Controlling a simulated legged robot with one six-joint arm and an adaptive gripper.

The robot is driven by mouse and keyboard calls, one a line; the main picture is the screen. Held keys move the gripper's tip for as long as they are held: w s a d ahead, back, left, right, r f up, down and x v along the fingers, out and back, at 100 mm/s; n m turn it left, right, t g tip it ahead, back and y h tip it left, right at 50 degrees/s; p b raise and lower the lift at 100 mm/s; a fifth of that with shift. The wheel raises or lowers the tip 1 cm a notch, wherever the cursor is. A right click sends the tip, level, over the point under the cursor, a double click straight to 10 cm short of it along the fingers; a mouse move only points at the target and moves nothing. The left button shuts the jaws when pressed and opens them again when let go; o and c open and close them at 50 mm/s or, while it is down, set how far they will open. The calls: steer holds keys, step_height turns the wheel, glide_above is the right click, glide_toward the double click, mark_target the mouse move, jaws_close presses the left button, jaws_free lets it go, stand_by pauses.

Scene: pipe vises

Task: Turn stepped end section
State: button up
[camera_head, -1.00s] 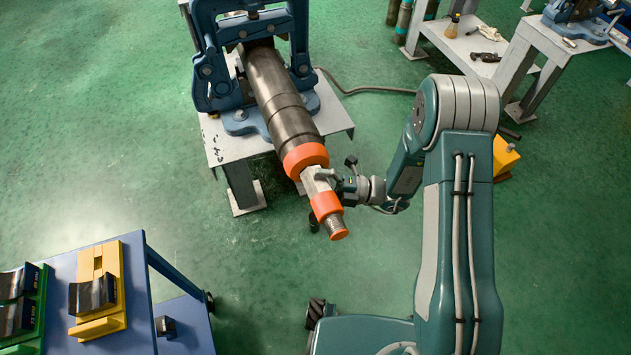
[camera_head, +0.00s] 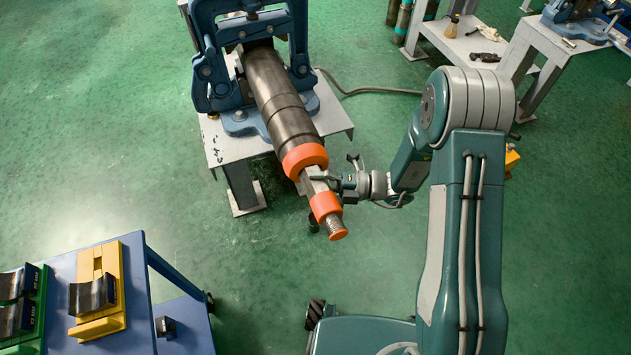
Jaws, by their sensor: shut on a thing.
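A dark steel pipe (camera_head: 279,100) lies clamped in a blue pipe vise (camera_head: 213,70), its near end pointing toward me and slightly right. Its stepped end section carries a wide orange collar (camera_head: 304,157), a bare flat-sided metal part (camera_head: 313,182), a smaller orange collar (camera_head: 326,204) and a short threaded-looking tip (camera_head: 336,229). My gripper (camera_head: 322,183) reaches in from the right and is shut on the bare part between the two orange collars. The exact finger contact is small and partly hidden.
The vise stands on a grey metal table (camera_head: 228,150). At lower left is a blue cart (camera_head: 190,310) with yellow (camera_head: 100,325) and green cradles. Grey benches (camera_head: 524,50) with hand tools stand at upper right. A hose (camera_head: 365,90) runs over the green floor. The floor between is open.

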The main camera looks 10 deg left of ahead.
steer(key=n+h, duration=0.1)
steer(key=h, duration=0.1)
steer(key=n+t+h, duration=0.1)
steer(key=h, duration=0.2)
steer(key=shift+s+f+h, duration=0.1)
steer(key=shift+s+h, duration=0.05)
steer(key=shift+h, duration=0.15)
steer(key=n+t+h, duration=0.1)
steer(key=t+h, duration=0.1)
steer(key=h, duration=0.1)
steer(key=shift+h, duration=0.3)
steer(key=shift+f+t+h, duration=0.1)
steer(key=shift+t+h, duration=0.4)
steer(key=shift+h, duration=0.4)
steer(key=o, duration=1)
